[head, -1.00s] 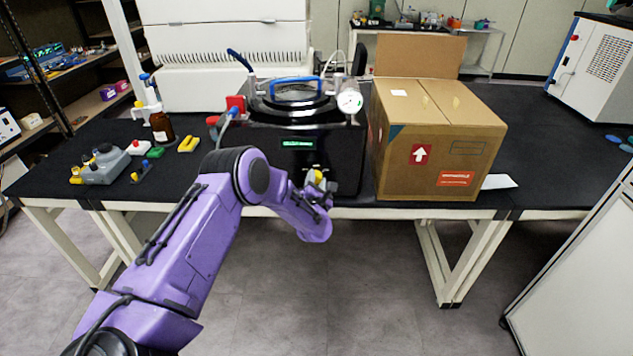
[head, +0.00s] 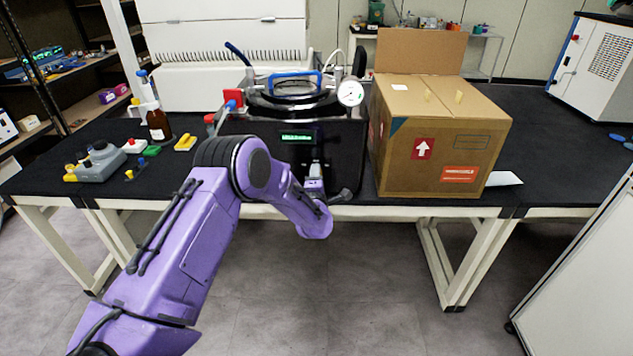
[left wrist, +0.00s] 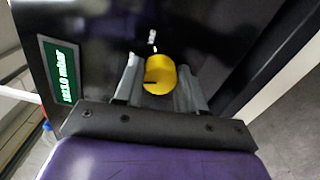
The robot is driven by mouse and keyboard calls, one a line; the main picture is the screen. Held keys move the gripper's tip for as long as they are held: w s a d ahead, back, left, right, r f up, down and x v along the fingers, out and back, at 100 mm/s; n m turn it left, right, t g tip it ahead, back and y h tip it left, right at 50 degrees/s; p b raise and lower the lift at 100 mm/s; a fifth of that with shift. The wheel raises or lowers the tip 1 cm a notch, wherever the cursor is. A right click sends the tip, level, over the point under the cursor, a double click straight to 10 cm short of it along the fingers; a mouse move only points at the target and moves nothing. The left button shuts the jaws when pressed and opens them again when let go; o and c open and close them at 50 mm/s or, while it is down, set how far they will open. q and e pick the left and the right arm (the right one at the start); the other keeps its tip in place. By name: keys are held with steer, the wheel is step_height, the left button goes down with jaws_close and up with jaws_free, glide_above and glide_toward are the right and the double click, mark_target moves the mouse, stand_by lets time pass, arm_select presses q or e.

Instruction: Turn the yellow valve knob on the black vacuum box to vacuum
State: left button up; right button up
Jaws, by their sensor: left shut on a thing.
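The black vacuum box (head: 345,150) stands on the bench with a lit green display (head: 298,137) on its front. My left gripper (head: 316,170) is at the lower front of the box. In the left wrist view the yellow valve knob (left wrist: 158,82) sits between the two grey fingers of my left gripper (left wrist: 161,66), which is shut on it. A dark line shows on the knob's left side. A small white mark (left wrist: 153,38) is on the panel beside it, too small to read. In the head view the knob is hidden by the gripper. My right gripper is not in view.
A cardboard box (head: 440,145) stands close to the right of the vacuum box. A pressure gauge (head: 350,93) and blue handle (head: 295,78) are on top.

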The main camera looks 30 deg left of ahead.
arm_select(q)
steer(key=shift+a+f+m+b, duration=0.1)
steer(key=shift+m+b, duration=0.8)
steer(key=shift+m, duration=3)
steer(key=shift+f+m+b, duration=0.1)
steer(key=shift+m+b, duration=0.8)
steer(key=shift+m, duration=3)
steer(key=shift+r, duration=0.1)
steer(key=o, duration=1.1)
steer(key=shift+c, duration=0.2)
steer(key=shift+s, duration=0.15)
steer(key=b+v, duration=0.1)
steer(key=v, duration=0.9)
steer(key=shift+s+b, duration=0.15)
steer(key=shift+b, duration=0.2)
